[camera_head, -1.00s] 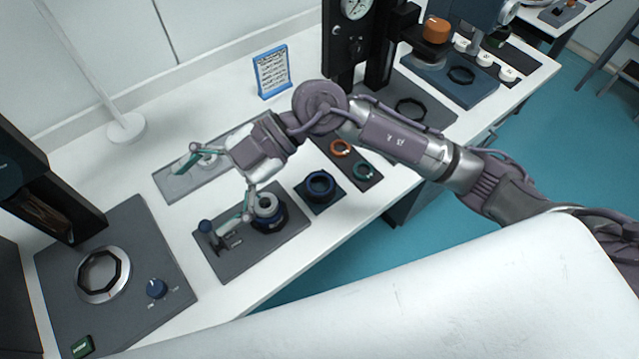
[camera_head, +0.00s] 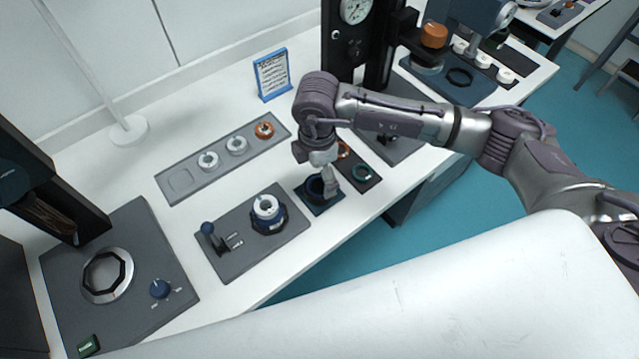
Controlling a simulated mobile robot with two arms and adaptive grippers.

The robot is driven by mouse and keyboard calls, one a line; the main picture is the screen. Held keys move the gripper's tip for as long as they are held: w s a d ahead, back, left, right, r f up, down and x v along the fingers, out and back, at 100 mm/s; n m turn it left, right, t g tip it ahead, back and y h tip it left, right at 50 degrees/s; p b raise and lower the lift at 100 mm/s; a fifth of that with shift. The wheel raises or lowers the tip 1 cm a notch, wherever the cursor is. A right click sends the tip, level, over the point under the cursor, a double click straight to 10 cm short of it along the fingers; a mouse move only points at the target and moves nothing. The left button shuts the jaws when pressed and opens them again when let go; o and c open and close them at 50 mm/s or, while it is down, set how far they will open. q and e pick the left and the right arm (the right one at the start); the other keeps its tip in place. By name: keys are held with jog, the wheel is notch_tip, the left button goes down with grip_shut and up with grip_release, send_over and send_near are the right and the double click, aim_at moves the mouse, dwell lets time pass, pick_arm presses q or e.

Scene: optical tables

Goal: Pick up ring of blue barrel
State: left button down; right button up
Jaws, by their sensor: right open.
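A dark blue ring (camera_head: 312,188) lies on a small dark square pad (camera_head: 318,207) near the table's front edge. My right gripper (camera_head: 327,193) points down directly over this ring and hides part of it. Its fingers are open, and I cannot tell whether they touch the ring. My left gripper is out of view.
A grey tray (camera_head: 180,181) behind holds two white pieces and an orange one. A black press column (camera_head: 375,50) and a blue-framed sign (camera_head: 272,74) stand behind.

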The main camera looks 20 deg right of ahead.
aim_at(319, 186)
jog(key=f, duration=0.1)
jog(key=f+p, duration=0.1)
jog(key=f, duration=0.1)
jog(key=f+p, duration=0.1)
jog(key=shift+d+f, duration=0.25)
jog(key=shift+f, duration=0.5)
jog(key=c, duration=1)
jog(key=shift+c, duration=0.2)
jog(key=shift+r, duration=0.1)
